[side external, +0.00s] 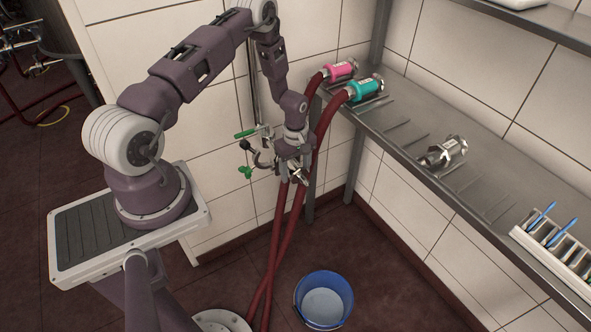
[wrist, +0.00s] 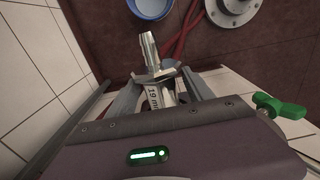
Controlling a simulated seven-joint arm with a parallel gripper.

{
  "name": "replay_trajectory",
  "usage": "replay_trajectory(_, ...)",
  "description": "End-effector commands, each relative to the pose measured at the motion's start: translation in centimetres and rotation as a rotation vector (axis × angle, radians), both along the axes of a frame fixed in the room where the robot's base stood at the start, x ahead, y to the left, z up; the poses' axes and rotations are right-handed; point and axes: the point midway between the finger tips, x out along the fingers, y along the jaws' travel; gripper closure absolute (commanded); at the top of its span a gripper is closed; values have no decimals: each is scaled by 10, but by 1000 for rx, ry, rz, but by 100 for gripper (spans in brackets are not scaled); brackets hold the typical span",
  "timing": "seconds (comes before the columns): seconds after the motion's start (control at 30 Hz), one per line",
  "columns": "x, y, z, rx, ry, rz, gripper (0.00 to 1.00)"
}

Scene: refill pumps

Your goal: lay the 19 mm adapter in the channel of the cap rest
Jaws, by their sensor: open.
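The 19 mm adapter is a silver metal fitting with a stepped nozzle and a label reading "19 mm" on its body; it shows in the wrist view (wrist: 149,48). It lies between the fingers of my gripper (wrist: 157,84), which is open; I cannot tell whether either finger touches it. In the side external view my gripper (side external: 293,162) is near the wall by the green-handled valves, left of the shelf, with the small adapter (side external: 300,177) at its fingers. No cap rest can be made out for certain.
A steel shelf (side external: 490,195) runs along the right wall. On it are a pink coupling (side external: 341,71), a teal coupling (side external: 367,88), a metal coupling (side external: 443,152) and a white slotted rack (side external: 521,233) with blue sticks. Red hoses hang near my gripper; a blue bucket (side external: 297,295) stands below.

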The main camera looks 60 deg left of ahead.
Motion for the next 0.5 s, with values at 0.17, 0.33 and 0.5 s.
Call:
replay_trajectory(0.17,1,0,10,1,-1,0,40)
replay_trajectory(0.33,-2,-5,48,2,-2,-2,40)
replay_trajectory(0.5,-3,-7,71,2,-4,-6,40)
